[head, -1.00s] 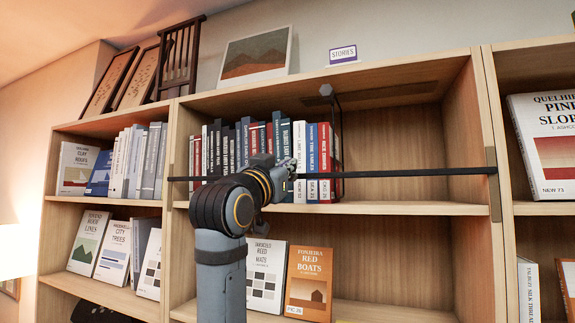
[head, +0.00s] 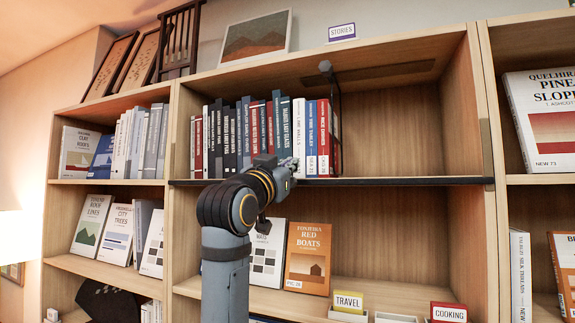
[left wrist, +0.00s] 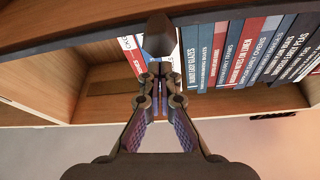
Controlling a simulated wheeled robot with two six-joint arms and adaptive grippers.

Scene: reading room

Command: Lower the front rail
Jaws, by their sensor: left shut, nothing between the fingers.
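The front rail (head: 400,181) is a dark bar across the middle bay, lying level along the front edge of the upper shelf. My left gripper (head: 291,167) is at the rail, in front of the row of books. In the left wrist view the left gripper (left wrist: 157,85) has its fingers together with nothing between them. Whether the fingers touch the rail I cannot tell. My right gripper does not show.
A row of upright books (head: 255,135) stands on the shelf behind the rail, held by a dark wire bookend (head: 337,125). Its right half is empty. Below stand a Red Boats book (head: 308,258) and the Travel (head: 348,302) and Cooking (head: 448,313) signs.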

